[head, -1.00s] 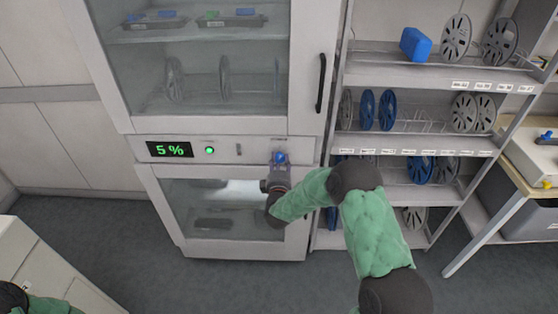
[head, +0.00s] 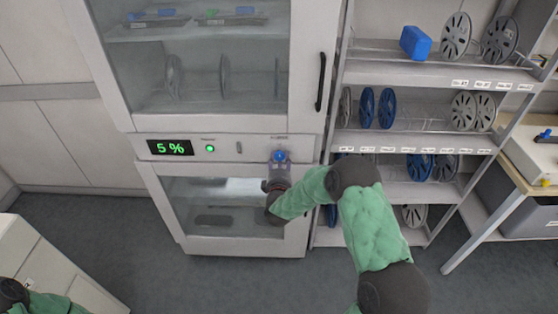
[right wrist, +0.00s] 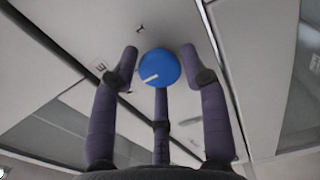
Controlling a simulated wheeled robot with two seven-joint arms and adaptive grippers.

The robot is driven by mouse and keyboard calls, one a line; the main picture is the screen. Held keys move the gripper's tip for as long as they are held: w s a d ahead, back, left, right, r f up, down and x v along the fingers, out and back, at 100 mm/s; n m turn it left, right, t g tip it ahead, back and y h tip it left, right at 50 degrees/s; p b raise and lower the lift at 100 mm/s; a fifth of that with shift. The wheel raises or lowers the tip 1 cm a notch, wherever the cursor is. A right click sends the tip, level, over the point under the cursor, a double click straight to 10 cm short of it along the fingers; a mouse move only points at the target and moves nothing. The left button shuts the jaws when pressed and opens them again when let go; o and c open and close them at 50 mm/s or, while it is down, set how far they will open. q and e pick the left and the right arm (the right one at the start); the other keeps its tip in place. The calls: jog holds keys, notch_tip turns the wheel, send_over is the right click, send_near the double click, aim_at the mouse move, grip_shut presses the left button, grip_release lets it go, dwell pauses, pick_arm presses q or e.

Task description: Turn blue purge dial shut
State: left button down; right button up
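The blue purge dial (head: 279,156) sits at the right end of the cabinet's control strip, and my right gripper (head: 279,163) is just below and in front of it. In the right wrist view the round blue dial (right wrist: 159,67) has a short white mark pointing left and slightly down. The fingers of my right gripper (right wrist: 159,62) are spread, with one on each side and one below. Gaps show between the side fingers and the dial; contact with the lower finger is unclear. Only part of my left arm shows at bottom left, without its gripper.
The cabinet (head: 220,147) has a green "5 %" display (head: 170,147) and a green lamp (head: 210,148). Its upper door has a black handle (head: 321,82). A shelf rack (head: 430,140) with reels stands close on the right. The floor in front is clear.

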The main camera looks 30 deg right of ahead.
jog(key=shift+o, duration=1)
jog(key=shift+s+d+f, duration=0.1)
jog(key=shift+s+f, duration=0.05)
jog(key=v, duration=1.2)
jog(key=s+a+f+m+g+y, duration=0.25)
jog(key=a+f+y, duration=0.3)
jog(key=f, duration=0.45)
jog(key=s+a+f+m+g+y, duration=0.2)
jog(key=a+f+m+g+y, duration=0.15)
jog(key=a+f, duration=0.4)
jog(key=s+a+f+m+g+y, duration=0.2)
jog(key=s+a+f+m+g, duration=0.2)
jog(key=s, duration=0.5)
jog(key=s+a+f+m+g+y, duration=0.2)
jog(key=s+a+f+m+g, duration=0.2)
jog(key=s+f, duration=0.3)
jog(key=s+a, duration=0.1)
jog(key=s, duration=0.2)
jog(key=shift+a+f+g+y, duration=0.25)
jog(key=shift+a+g+y, duration=0.05)
jog(key=shift+g, duration=0.1)
